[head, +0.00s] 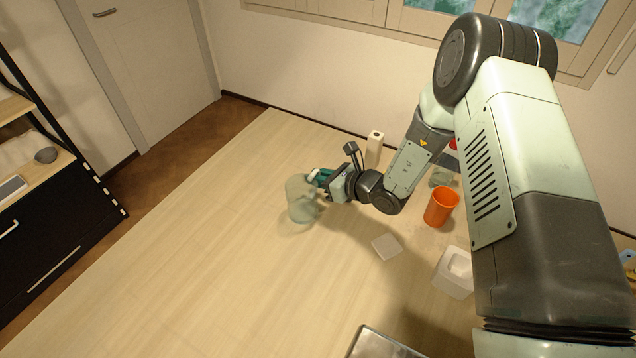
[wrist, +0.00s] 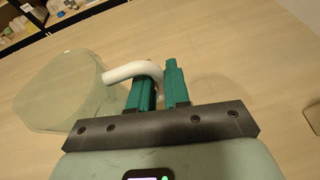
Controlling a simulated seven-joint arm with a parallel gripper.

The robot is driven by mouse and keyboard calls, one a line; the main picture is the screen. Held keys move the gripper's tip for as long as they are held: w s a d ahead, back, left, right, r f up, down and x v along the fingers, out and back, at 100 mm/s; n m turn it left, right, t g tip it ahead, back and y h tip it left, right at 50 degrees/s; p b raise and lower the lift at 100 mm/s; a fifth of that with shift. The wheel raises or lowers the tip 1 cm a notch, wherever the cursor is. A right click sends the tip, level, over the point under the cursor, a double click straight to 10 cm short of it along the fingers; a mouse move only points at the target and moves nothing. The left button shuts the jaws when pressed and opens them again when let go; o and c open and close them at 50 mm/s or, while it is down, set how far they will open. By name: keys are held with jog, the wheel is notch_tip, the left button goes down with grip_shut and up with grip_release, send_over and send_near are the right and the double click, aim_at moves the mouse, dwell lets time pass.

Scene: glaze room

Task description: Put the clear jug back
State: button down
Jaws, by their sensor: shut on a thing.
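The clear jug (head: 300,203) is a pale greenish see-through vessel over the middle of the table, upright or nearly so in the head view. In the wrist view the jug (wrist: 58,92) fills the left side, and its white curved handle (wrist: 132,71) runs between the green fingers. My gripper (head: 318,178) is shut on that handle, to the right of the jug's body. The fingers also show in the wrist view (wrist: 158,86). A faint shadow lies by the jug's base; I cannot tell whether the base touches the table.
On the table (head: 190,240), right of the jug, are a pale square tile (head: 387,246), an orange cup (head: 441,207), a glass vessel (head: 440,178), a white box (head: 453,274) and a tall cream object (head: 374,149). A metal-edged tray (head: 380,345) is at the front. The table's left is clear.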

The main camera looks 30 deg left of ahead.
notch_tip(320, 180, down, 2)
jog(key=shift+f, duration=0.1)
jog(key=c, duration=1.1)
grip_release()
jog(key=shift+d, duration=0.15)
jog(key=v, duration=1.2)
